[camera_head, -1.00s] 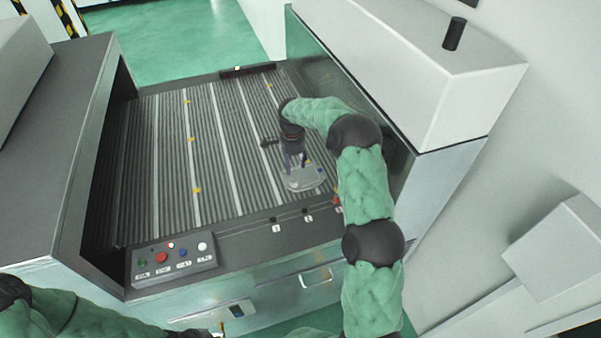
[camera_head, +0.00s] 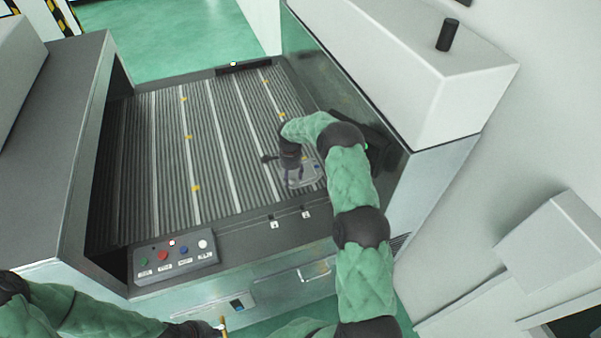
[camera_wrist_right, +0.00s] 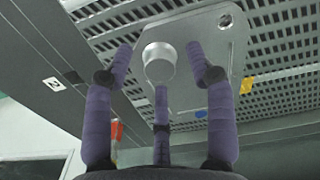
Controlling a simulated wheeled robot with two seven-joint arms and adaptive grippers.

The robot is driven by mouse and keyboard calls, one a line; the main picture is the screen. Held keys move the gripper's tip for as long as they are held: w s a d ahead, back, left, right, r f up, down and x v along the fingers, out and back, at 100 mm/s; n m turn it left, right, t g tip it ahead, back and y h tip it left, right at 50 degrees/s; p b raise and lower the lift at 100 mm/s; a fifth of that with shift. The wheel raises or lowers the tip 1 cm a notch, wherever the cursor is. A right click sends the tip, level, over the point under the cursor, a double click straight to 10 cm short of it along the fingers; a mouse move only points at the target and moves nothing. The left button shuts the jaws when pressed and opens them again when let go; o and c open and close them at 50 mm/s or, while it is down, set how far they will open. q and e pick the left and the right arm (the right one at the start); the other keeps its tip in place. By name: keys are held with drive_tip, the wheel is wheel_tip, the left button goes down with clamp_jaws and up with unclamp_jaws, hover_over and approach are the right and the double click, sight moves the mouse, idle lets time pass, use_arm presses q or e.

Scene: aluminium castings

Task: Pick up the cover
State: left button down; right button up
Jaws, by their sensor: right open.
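The cover (camera_head: 311,170) is a light silver plate with rounded corners, lying on the slatted bed near its front right. In the right wrist view the cover (camera_wrist_right: 215,45) shows a round raised knob. My right gripper (camera_head: 291,183) is just over the cover and hides part of it in the head view. In the right wrist view its purple fingers (camera_wrist_right: 160,65) are spread around the knob, with nothing gripped; contact cannot be told. My left gripper (camera_head: 205,328) is at the bottom edge, mostly cut off, away from the cover.
The slatted bed (camera_head: 170,170) is clear to the left, with small yellow marks. A button panel (camera_head: 173,258) is at its front left corner. High metal walls (camera_head: 92,150) stand on both sides. A white housing (camera_head: 420,70) rises at the right.

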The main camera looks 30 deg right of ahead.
clamp_jaws()
drive_tip(key=shift+w+d+r, duration=0.1)
drive_tip(key=shift+r, duration=0.1)
